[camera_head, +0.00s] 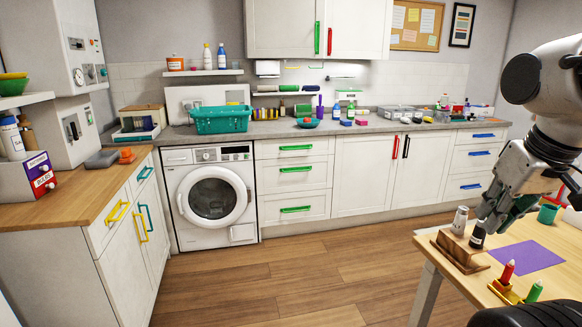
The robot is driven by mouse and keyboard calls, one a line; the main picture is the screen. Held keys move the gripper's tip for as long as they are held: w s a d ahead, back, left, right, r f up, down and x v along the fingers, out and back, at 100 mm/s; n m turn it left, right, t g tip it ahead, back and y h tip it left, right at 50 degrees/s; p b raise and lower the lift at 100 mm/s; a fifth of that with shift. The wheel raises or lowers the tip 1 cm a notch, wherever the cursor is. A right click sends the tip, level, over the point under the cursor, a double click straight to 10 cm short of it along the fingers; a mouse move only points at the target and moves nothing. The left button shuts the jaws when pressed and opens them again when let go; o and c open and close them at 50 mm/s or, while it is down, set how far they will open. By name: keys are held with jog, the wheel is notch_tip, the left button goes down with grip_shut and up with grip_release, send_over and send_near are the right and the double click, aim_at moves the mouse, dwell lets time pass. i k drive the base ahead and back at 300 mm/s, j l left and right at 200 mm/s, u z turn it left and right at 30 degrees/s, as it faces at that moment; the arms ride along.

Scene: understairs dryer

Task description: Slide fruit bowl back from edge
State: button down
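The fruit bowl (308,125) is a small teal bowl with reddish fruit in it. It sits on the grey back counter, close to the counter's front edge, above the green-handled drawers. My gripper (484,228) is at the right, pointing down over the wooden table, far from the bowl. Its fingertips are beside or around a dark cylinder (477,238) at the wooden rack. I cannot tell whether they touch it or how far they are open.
The grey counter (380,126) holds a teal basket (221,120), a blue block (346,123), sponges and bottles near the bowl. The wooden table (450,262) holds a wooden rack (459,255), a white shaker (460,220) and a purple sheet (526,256). The floor before the cabinets is clear.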

aim_at(308, 124)
jog(key=i+j, duration=0.1)
jog(key=i, duration=1)
jog(key=i+j+z, duration=0.1)
jog(key=i, duration=0.5)
jog(key=i+j, duration=0.15)
jog(key=i, duration=0.4)
jog(key=i+j+z, duration=0.1)
jog(key=i, duration=0.45)
jog(key=i+j, duration=0.2)
jog(key=i, duration=0.35)
jog(key=i+j, duration=0.15)
jog(key=i, duration=0.4)
jog(key=z, duration=0.05)
